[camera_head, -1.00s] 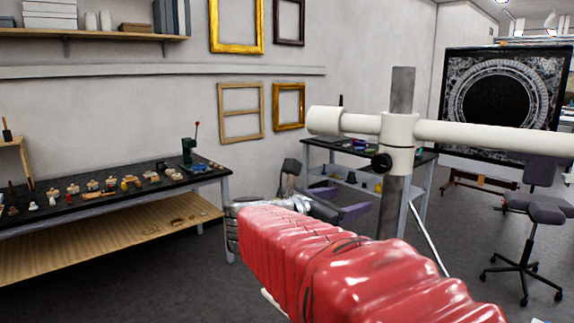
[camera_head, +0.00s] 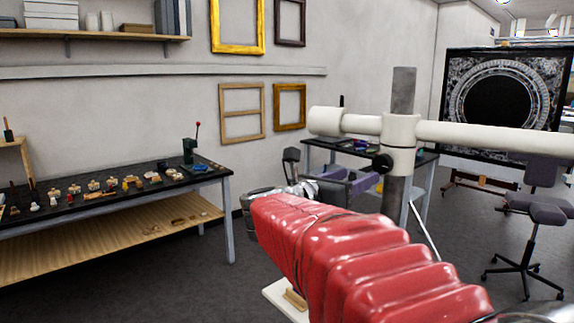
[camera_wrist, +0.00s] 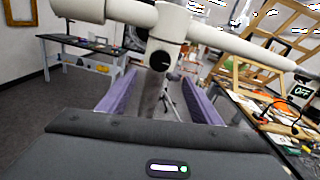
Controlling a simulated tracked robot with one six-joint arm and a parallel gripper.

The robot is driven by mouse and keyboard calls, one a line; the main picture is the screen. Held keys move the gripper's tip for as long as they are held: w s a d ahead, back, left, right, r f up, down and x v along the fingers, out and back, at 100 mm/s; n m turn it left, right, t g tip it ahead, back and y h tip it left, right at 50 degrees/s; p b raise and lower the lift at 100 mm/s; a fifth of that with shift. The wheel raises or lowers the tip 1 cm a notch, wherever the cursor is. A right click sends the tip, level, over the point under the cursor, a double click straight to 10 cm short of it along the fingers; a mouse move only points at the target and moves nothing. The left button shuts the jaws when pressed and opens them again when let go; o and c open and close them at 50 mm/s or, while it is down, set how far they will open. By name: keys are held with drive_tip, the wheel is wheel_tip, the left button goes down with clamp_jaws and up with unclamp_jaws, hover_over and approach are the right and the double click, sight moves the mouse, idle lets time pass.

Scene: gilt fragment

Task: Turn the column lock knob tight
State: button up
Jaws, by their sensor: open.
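The column lock knob (camera_head: 382,162) is a small black round knob on the white clamp collar (camera_head: 399,138) around the grey upright column (camera_head: 403,92). In the wrist view the knob (camera_wrist: 160,61) faces the camera, high and near the middle, with a pale mark across its face. My gripper (camera_head: 360,180) has purple-lined fingers and is open and empty. In the head view it is left of and a little below the knob. In the wrist view the fingers (camera_wrist: 158,84) reach forward on either side of the column (camera_wrist: 151,95), below the knob. The knob appears untouched.
A white horizontal boom (camera_head: 490,136) passes through the collar. A dark-topped bench (camera_head: 320,148) stands behind the column, and a workbench with small tools (camera_head: 110,190) is at left. A stool (camera_head: 535,210) stands at right. In the wrist view a cluttered table (camera_wrist: 270,120) is at right.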

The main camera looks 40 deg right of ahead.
sight(380, 167)
drive_tip(key=d, duration=0.3)
drive_tip(key=w+d, duration=0.1)
drive_tip(key=d, duration=0.7)
drive_tip(key=shift+w, duration=0.3)
drive_tip(key=shift+c, duration=0.2)
